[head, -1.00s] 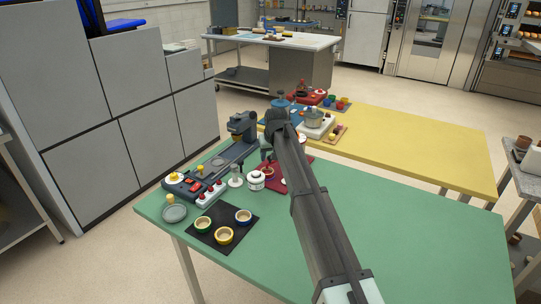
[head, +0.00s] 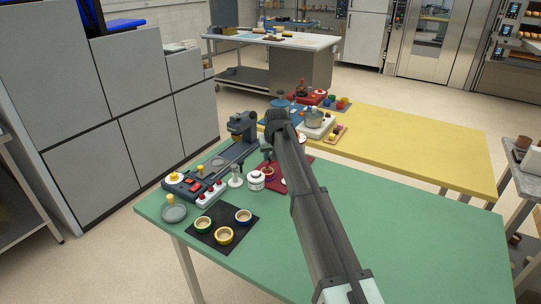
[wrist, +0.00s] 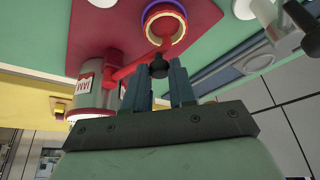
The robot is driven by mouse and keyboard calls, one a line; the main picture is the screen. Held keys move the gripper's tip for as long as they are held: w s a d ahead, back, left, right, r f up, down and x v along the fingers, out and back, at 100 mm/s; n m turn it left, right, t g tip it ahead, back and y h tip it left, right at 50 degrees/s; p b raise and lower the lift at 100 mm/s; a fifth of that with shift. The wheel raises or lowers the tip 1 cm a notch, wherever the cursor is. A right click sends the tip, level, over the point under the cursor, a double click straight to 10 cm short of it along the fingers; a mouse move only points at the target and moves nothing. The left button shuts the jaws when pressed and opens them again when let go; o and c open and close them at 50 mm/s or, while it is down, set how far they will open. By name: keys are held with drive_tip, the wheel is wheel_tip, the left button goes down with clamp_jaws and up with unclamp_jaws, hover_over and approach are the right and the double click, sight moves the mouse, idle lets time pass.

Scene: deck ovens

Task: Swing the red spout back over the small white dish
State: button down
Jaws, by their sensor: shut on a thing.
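In the wrist view, a thin red spout (wrist: 128,70) runs above a red board (wrist: 100,35). My gripper (wrist: 160,76) is shut on a small black knob (wrist: 158,67) close to the spout's free end. A pale canister (wrist: 92,95) with a red-and-white label stands by the spout's other end. A white round dish (wrist: 263,10) shows in part at the upper right; I cannot tell whether it is the task's dish. In the head view, my arm hides most of the red board (head: 279,187).
A black mat (head: 222,242) holds three cups. The green table's (head: 430,245) right side is clear.

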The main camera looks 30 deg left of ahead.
drive_tip(key=shift+d, duration=0.1)
drive_tip(key=w+d+n+g+y, duration=0.1)
drive_tip(key=d+n+g, duration=0.2)
drive_tip(key=d+n, duration=0.4)
drive_tip(key=shift+d+n, duration=0.25)
drive_tip(key=shift+n, duration=0.85)
drive_tip(key=c, duration=0.9)
unclamp_jaws()
drive_tip(key=shift+c, duration=0.2)
drive_tip(key=v, duration=1.4)
drive_tip(key=shift+w+d, duration=0.2)
drive_tip(key=shift+w, duration=0.05)
